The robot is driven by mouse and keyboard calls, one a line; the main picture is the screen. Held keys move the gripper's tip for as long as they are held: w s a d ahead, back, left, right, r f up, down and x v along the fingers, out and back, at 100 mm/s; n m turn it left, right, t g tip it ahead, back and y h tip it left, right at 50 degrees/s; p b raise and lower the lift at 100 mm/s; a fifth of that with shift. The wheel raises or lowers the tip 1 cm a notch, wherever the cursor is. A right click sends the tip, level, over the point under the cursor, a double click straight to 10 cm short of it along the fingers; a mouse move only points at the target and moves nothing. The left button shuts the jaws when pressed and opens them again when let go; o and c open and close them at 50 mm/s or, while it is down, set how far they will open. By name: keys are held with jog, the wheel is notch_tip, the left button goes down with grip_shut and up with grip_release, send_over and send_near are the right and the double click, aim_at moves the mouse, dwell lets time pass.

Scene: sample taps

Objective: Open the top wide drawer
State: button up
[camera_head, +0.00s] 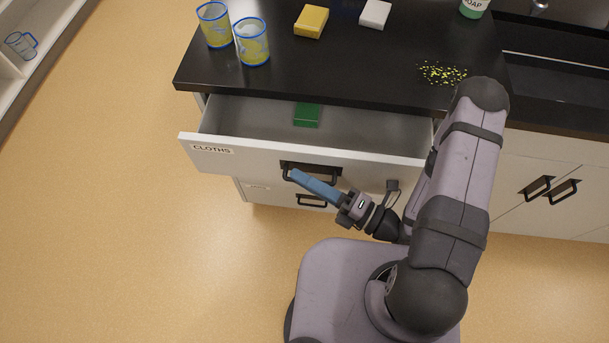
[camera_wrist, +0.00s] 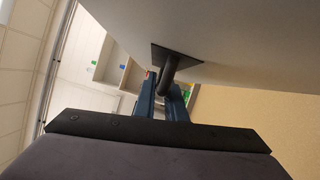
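The top wide drawer (camera_head: 225,160), labelled CLOTHS, stands pulled out from under the black counter. A green block (camera_head: 306,115) lies inside it at the back. My gripper (camera_head: 292,174) has its blue fingers at the drawer's dark handle (camera_head: 325,178). In the wrist view, the handle (camera_wrist: 167,78) runs down between the two blue fingers (camera_wrist: 163,97), one on each side of it. The fingers look closed around the bar, though the exact contact is partly hidden.
A lower drawer (camera_head: 258,190) below is shut. Two yellow-and-blue cups (camera_head: 252,45), a yellow sponge (camera_head: 311,21), a white block (camera_head: 375,14), a soap bottle (camera_head: 473,8) and yellow crumbs (camera_head: 442,73) are on the counter (camera_head: 340,70). The floor (camera_head: 130,240) at left is clear.

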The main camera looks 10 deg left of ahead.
jog(key=o, duration=0.3)
jog(key=shift+d, duration=0.15)
